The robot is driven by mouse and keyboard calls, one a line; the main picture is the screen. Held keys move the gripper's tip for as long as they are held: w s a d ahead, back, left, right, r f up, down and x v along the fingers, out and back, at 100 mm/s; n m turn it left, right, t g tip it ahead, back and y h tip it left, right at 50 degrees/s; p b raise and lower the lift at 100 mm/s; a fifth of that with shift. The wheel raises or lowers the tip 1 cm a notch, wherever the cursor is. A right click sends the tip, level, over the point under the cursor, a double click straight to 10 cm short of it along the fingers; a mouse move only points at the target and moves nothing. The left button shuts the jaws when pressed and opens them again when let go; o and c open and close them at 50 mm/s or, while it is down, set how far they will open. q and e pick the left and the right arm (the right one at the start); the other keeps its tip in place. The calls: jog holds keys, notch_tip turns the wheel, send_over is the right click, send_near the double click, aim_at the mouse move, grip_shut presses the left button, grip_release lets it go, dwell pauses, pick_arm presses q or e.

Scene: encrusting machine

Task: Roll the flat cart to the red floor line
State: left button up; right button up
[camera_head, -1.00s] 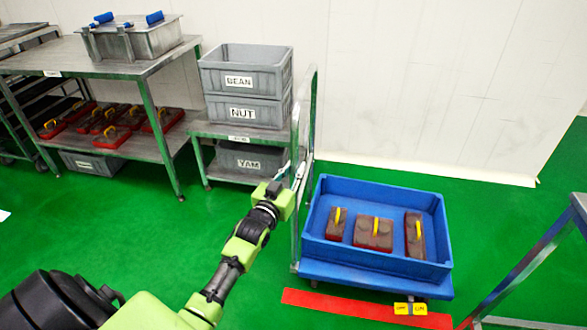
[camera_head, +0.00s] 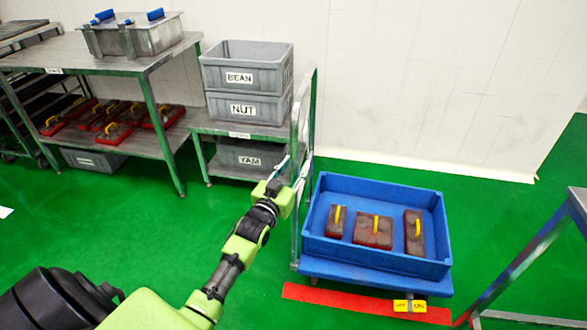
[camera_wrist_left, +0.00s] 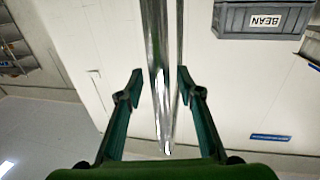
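The flat cart (camera_head: 330,272) is a low blue platform with a tall metal push handle (camera_head: 309,110) on its left side. It carries a blue tray (camera_head: 440,235) with several red and brown blocks with yellow handles. The red floor line (camera_head: 360,302) lies along the cart's front edge; the cart's front right part overlaps it. My left gripper (camera_head: 290,180) is at the handle's near upright. In the left wrist view the handle tube (camera_wrist_left: 158,70) stands between the two fingers (camera_wrist_left: 160,95), with gaps visible on both sides. My right gripper is not in view.
A small metal table (camera_head: 265,135) with grey bins marked BEAN and NUT stands left of the handle, a YAM bin below. A large steel table (camera_head: 110,65) is at the far left. A metal frame (camera_head: 530,250) stands at the right. Green floor is clear behind the cart.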

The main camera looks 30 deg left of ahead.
pick_arm(q)
jog(key=s+d, duration=0.1)
jog(key=s, duration=1.1)
jog(key=shift+d, duration=0.4)
